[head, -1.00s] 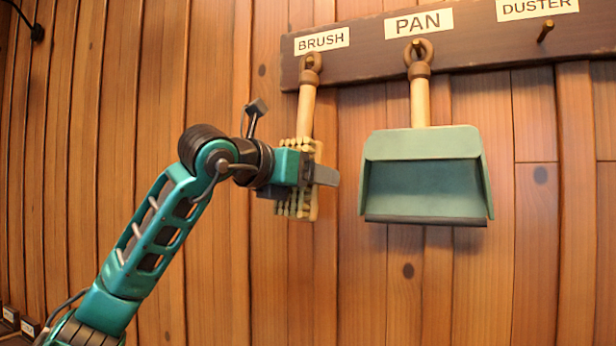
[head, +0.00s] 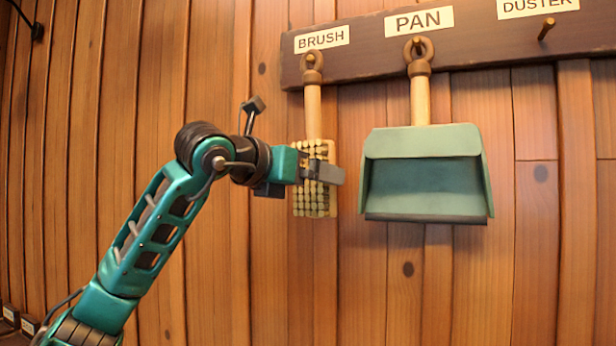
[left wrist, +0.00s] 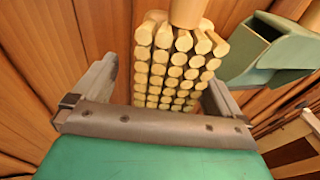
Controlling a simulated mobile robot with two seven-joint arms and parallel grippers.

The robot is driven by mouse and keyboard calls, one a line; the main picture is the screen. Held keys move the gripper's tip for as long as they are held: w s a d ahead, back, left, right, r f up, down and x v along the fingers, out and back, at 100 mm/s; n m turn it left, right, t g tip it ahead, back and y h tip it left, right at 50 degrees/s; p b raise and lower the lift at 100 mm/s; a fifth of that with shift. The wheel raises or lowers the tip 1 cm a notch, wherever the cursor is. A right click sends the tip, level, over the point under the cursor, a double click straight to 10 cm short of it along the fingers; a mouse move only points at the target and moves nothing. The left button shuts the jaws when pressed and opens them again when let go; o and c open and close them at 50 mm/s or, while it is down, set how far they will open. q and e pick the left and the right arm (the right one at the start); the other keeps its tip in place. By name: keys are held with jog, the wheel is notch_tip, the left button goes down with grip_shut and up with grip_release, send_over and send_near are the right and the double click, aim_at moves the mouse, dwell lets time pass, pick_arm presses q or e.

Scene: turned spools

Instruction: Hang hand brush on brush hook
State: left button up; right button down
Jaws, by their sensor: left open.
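The hand brush (head: 313,108) hangs by the ring at the top of its handle on the peg under the BRUSH label (head: 322,39). Its handle points up, and its block of pale bristle tufts faces out from the wall. The brush hook (head: 311,59) shows inside the ring. My left gripper (head: 325,172) is in front of the bristle block, partly hiding it. In the left wrist view the bristles (left wrist: 178,72) lie between the two open fingers, with a gap visible on the sides. My right gripper is in neither view.
A green dustpan (head: 425,180) hangs just right of the brush under the PAN label. The peg under the DUSTER label (head: 546,29) is empty. The dark hook board (head: 470,45) runs along the plank wall.

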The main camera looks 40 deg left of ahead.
pick_arm(q)
jog(key=s+r+b, duration=0.2)
jog(key=s, duration=1)
jog(key=shift+s+d, duration=0.25)
jog(key=shift+f, duration=0.1)
